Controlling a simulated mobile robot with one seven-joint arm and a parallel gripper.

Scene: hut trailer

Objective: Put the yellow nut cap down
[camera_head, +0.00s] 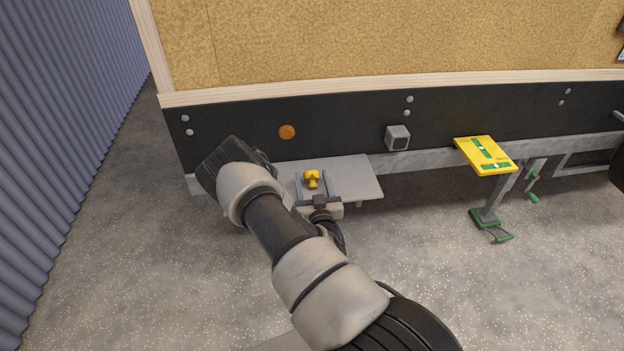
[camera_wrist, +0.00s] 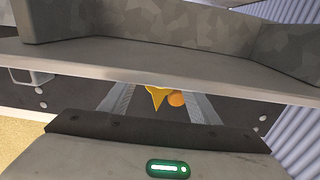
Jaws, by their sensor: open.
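The yellow nut cap (camera_head: 312,179) stands over the flat grey shelf (camera_head: 357,178) in the head view, apparently resting on it, though its underside is hard to see. My gripper (camera_head: 313,184) is open, with one finger on each side of the cap. I see a small gap between cap and fingers. The wrist view shows the cap (camera_wrist: 156,96) between my two spread fingers (camera_wrist: 158,104), partly cut off by a grey band in front of it.
An orange round light (camera_head: 287,132) and a grey square box (camera_head: 397,138) sit on the black trailer wall behind. A yellow-topped stand (camera_head: 486,155) with green handles is to the right. The shelf's right part is clear. A corrugated wall (camera_head: 65,130) is at the left.

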